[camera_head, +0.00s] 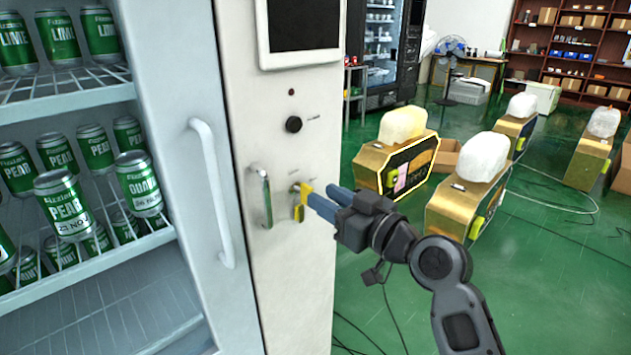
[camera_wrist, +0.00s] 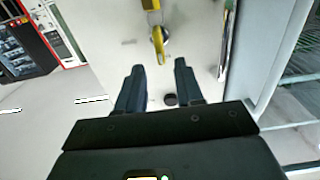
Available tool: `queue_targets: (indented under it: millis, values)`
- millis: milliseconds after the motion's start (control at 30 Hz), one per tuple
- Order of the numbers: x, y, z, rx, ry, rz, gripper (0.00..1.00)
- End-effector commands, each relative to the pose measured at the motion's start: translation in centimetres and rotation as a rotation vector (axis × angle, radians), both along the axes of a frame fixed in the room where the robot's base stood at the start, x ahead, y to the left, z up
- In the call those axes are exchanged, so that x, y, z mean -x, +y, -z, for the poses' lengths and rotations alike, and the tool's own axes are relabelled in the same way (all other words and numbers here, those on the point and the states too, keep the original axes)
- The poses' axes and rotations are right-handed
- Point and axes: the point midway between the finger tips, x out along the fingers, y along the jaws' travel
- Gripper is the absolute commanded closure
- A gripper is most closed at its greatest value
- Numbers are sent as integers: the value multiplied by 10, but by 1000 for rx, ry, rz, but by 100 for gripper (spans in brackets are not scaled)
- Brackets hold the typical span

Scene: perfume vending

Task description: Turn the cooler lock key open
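The cooler lock key (camera_head: 299,210) is yellow and sits on the pale front panel of the cooler, just right of a recessed latch handle. In the wrist view the yellow key (camera_wrist: 159,44) sticks out from the panel, with another yellow piece above it at the top edge. My gripper (camera_head: 322,196) is close to the key on its right side, and its blue fingers partly overlap the key area in the head view. In the wrist view my gripper (camera_wrist: 160,67) is open and empty, with the key just beyond the fingertips and between their lines. No contact shows.
The latch handle (camera_head: 261,196) stands left of the key. A round black knob (camera_head: 293,124) and a screen (camera_head: 300,25) are above. The cooler door's white handle (camera_head: 212,190) is further left, beside shelves of green cans. Gold machines (camera_head: 397,155) stand on the green floor at right.

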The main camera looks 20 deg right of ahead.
Motion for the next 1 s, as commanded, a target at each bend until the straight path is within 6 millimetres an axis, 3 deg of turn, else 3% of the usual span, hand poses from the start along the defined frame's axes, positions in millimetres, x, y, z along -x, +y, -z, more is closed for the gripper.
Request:
queue_targets:
  millis: [300, 733, 1000]
  values:
    - [-44, 14, -1, 0, 1, -1, 64]
    - [-54, 18, 0, -1, 1, 1, 64]
    - [-53, 18, 0, 0, 1, 1, 90]
